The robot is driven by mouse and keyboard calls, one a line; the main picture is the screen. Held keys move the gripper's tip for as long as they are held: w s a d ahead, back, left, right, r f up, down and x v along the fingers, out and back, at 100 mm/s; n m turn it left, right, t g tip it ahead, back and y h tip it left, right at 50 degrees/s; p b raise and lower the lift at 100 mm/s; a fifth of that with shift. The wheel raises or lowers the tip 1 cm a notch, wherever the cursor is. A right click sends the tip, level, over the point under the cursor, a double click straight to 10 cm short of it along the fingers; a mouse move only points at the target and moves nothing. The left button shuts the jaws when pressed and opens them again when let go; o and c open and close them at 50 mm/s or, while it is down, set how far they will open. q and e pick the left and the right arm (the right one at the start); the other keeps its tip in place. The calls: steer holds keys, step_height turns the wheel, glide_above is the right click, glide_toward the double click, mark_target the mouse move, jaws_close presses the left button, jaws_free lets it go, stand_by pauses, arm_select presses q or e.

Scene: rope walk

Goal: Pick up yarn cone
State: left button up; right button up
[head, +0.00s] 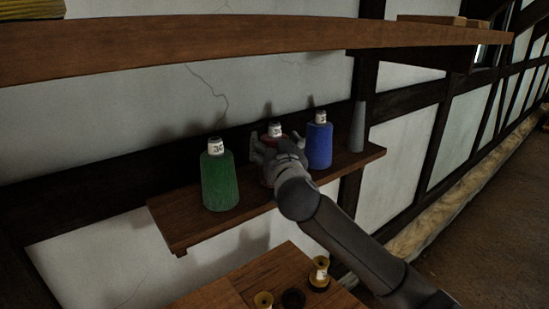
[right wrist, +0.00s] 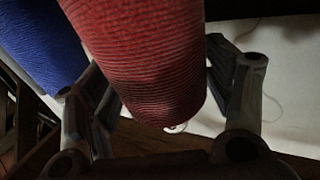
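A red yarn cone (head: 275,131) with a pale labelled top stands on the wall shelf (head: 180,226), largely hidden behind my right gripper in the head view. My right gripper (head: 272,148) is at the cone. In the right wrist view the red cone (right wrist: 150,60) fills the middle, between the two fingers of the gripper (right wrist: 160,70). The fingers are spread to either side of it, with a gap showing on the right. A green yarn cone (head: 219,181) stands to the left and a blue yarn cone (head: 319,145) to the right. My left gripper is out of view.
A bare grey cone (head: 357,128) stands at the shelf's right end. An upper shelf (head: 200,46) runs above. Below, a wooden surface (head: 226,294) carries several small spools (head: 319,273). The blue cone (right wrist: 42,40) is close to my gripper's left finger.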

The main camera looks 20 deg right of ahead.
steer(key=c, duration=0.7)
steer(key=shift+r, duration=0.15)
